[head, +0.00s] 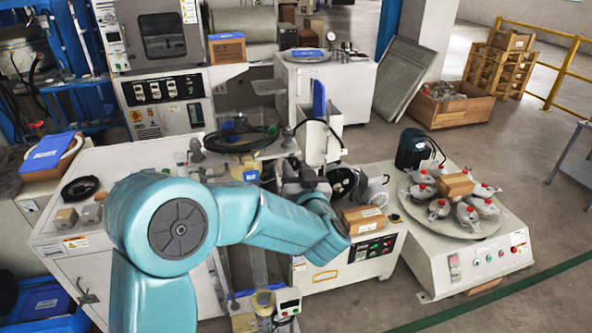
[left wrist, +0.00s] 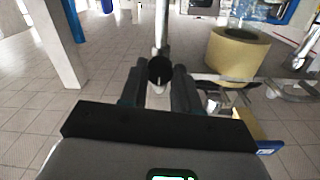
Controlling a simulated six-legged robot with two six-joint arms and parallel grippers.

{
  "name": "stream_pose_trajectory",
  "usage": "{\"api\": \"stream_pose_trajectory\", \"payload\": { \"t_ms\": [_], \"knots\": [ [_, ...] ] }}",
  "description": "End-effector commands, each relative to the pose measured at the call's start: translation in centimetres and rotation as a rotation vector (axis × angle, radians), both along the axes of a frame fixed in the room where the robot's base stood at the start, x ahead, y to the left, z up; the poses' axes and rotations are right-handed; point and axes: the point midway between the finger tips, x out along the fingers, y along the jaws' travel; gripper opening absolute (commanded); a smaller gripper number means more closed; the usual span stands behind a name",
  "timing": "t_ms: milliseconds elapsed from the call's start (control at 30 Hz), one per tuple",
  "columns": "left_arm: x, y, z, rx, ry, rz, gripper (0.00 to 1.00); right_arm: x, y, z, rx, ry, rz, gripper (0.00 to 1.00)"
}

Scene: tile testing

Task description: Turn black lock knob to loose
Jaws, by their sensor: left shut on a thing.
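The black lock knob (left wrist: 160,70) shows in the left wrist view as a dark round end on a pale metal rod (left wrist: 161,28). My left gripper (left wrist: 159,84) has one dark finger on each side of it and is shut on it. In the head view my teal left arm reaches to the right, and the left gripper (head: 304,181) is at the middle machine, beside its white upright part (head: 322,128). The knob cannot be made out in the head view. Its turn position cannot be read. My right gripper is in neither view.
A white machine with a round table of several grey, red-topped parts (head: 452,206) stands at the right. A cardboard box (head: 364,219) sits near my left wrist. In the left wrist view a tan roll (left wrist: 234,54) is close on the right. Open floor lies at far right.

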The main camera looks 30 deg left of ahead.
Motion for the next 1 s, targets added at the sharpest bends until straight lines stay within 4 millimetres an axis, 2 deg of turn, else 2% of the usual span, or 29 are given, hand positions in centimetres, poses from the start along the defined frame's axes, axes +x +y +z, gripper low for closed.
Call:
{"api": "stream_pose_trajectory", "payload": {
  "t_ms": [167,367,1000],
  "knots": [
    [0.0,0.0,-0.1,-0.016,-0.02,-0.001,0.01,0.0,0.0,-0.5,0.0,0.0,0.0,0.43],
    [0.0,-0.1,-0.4,-0.077,-0.093,-0.002,0.01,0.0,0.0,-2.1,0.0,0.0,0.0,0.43],
    [0.0,-0.1,-0.6,-0.456,-0.538,-0.002,0.01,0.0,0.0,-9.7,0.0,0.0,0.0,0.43]
  ]
}}
